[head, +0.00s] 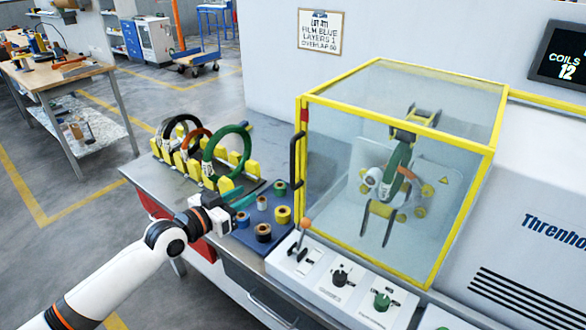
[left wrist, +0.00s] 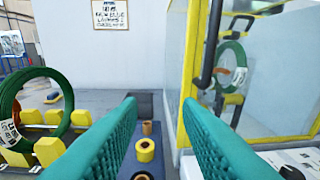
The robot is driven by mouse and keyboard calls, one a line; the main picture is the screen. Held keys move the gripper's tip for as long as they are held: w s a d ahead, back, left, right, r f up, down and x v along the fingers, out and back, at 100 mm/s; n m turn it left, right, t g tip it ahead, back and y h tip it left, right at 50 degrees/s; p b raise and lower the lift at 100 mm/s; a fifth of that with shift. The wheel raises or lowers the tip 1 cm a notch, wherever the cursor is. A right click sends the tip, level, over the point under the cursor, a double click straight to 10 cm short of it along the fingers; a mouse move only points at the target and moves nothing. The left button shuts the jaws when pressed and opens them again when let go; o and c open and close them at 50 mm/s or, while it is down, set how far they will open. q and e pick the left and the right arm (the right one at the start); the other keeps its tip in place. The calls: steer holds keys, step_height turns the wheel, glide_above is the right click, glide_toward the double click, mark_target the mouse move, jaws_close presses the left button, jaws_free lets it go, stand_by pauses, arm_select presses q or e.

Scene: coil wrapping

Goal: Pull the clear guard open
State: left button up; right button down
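The clear guard (head: 345,190) is a see-through box with a yellow frame on the wrapping machine, and it looks closed. Inside the guard a green coil (head: 397,170) sits among the rollers. My left gripper (head: 244,200) is over the bench, left of and below the handle, apart from it. In the left wrist view its teal fingers (left wrist: 160,106) are spread with nothing gripped.
Coils stand in a yellow-pegged rack (head: 215,175) left of the gripper. Tape rolls (head: 283,214) stand on a blue mat (head: 240,232) below it. A control panel (head: 340,278) with an orange-knobbed lever (head: 303,228) lies in front of the guard.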

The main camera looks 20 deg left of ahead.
mark_target(291, 161)
arm_select(q)
steer(key=s+d+r+m+h, duration=0.2)
steer(key=s+d+r+h, duration=0.15)
steer(key=r, duration=0.45)
steer(key=shift+y, duration=0.25)
steer(key=x, duration=0.4)
steer(key=p+x, duration=0.1)
steer(key=x, duration=0.3)
steer(key=p+x, duration=0.1)
steer(key=x, duration=0.4)
steer(key=shift+s+d+f, duration=0.1)
steer(key=shift+f, duration=0.3)
jaws_close()
